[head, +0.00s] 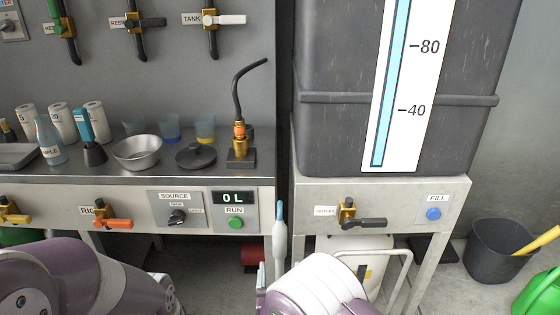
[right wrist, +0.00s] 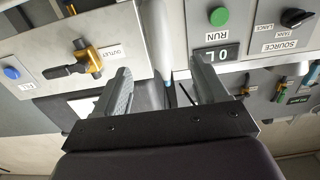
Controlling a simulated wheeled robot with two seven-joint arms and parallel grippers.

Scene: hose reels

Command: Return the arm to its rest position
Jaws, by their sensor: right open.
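My right gripper (head: 273,255) is at the bottom middle of the head view, at the gap between the bench and the tank stand. In the right wrist view, its two grey fingers (right wrist: 160,72) stand apart. No object is clearly held between them. A slim pale piece with a blue tip (head: 280,211) shows upright by the gripper in the head view; I cannot tell what it belongs to. My left arm's purple links show at the lower left of the head view, and its gripper is out of frame.
The bench front carries the SOURCE knob (head: 177,217), the RUN button (head: 236,223) and a display (head: 233,198) reading 0 L. The OUTLET valve (head: 348,213) and blue FILL button (head: 433,214) are on the tank stand. A dark bucket (head: 500,257) stands on the floor at right.

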